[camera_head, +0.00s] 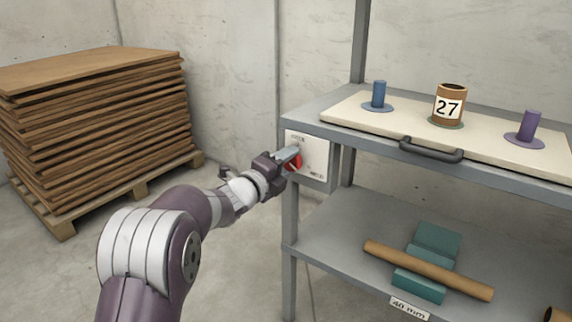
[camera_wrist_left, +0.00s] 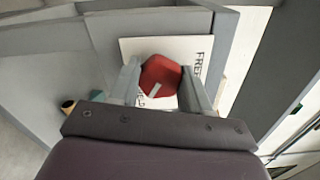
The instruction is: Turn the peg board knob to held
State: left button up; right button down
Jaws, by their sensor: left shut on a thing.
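The red knob (camera_head: 296,164) sits on a white plate (camera_head: 315,160) at the left front corner of the grey bench. My left gripper (camera_head: 289,159) is shut on the knob, and its fingers cover part of it. In the left wrist view the knob (camera_wrist_left: 162,73) sits between the two fingers, with a short white mark on its face. That mark lies on the side near the lettering ending "LD", which is partly hidden. The "FREE" lettering (camera_wrist_left: 199,68) stands right of the knob there. My right gripper is not in view.
A board (camera_head: 370,119) on the bench top carries a blue peg (camera_head: 379,94), a brown roll marked 27 (camera_head: 450,105) and a purple peg (camera_head: 530,125). A brown tube (camera_head: 425,270) lies on a teal cradle on the lower shelf. Stacked brown sheets (camera_head: 95,115) stand left.

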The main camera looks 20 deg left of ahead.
pick_arm(q)
jog(key=shift+f, duration=0.1)
jog(key=o, duration=1.1)
jog(key=shift+c, duration=0.2)
jog(key=p+v, duration=0.4)
jog(key=v, duration=0.8)
jog(key=shift+s, duration=0.35)
jog(key=shift+a, duration=0.1)
